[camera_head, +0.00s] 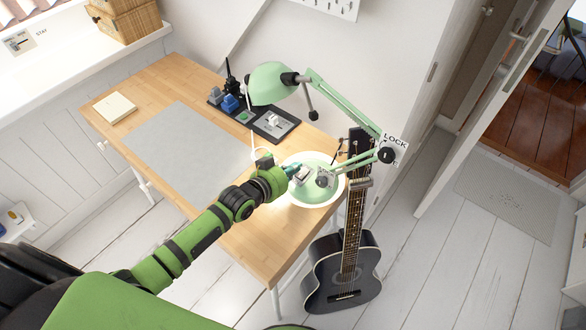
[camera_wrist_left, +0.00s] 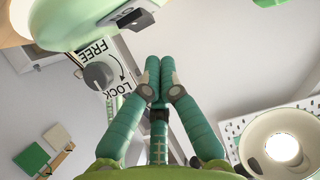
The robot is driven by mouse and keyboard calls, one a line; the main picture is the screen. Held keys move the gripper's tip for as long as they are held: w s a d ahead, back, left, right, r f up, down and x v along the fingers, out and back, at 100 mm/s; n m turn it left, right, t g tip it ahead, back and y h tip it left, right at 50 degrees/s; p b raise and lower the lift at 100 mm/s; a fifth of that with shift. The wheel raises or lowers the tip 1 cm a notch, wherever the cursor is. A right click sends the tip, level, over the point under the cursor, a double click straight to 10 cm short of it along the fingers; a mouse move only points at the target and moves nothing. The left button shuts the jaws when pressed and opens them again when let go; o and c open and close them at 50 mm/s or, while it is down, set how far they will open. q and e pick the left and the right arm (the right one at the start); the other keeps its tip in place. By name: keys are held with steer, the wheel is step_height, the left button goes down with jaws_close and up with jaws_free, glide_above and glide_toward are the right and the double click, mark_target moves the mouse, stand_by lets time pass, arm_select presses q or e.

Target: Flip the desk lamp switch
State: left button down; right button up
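The mint-green desk lamp has a round base (camera_head: 325,193) at the desk's right end, a jointed arm (camera_head: 345,103) and a shade (camera_head: 270,84). A small light-grey switch box (camera_head: 301,175) sits on the base. In the left wrist view the base (camera_wrist_left: 85,22) is at the top left, with the switch (camera_wrist_left: 126,18) on it. The shade (camera_wrist_left: 248,135) is at the lower right, with a bright white bulb (camera_wrist_left: 284,148) inside. My left gripper (camera_head: 291,170) is beside the switch box; contact cannot be told. Its fingers (camera_wrist_left: 159,75) are together, with nothing visible between them. My right gripper is out of view.
A knob (camera_wrist_left: 98,75) with FREE and LOCK marks is close left of my fingers in the wrist view. A black guitar (camera_head: 343,275) leans at the desk's right end. A dark tray (camera_head: 262,125) stands behind. The grey mat (camera_head: 185,150) is clear.

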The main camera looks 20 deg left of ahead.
arm_select(q)
step_height(320, 180, up, 3)
steer(key=shift+f+p, duration=0.1)
steer(key=shift+p, duration=0.6)
steer(key=s+a+b, duration=0.1)
steer(key=s+a, duration=0.2)
steer(key=s, duration=0.7)
steer(key=shift+a+r+b, duration=0.25)
steer(key=shift+a+b, duration=0.05)
steer(key=shift+b, duration=0.1)
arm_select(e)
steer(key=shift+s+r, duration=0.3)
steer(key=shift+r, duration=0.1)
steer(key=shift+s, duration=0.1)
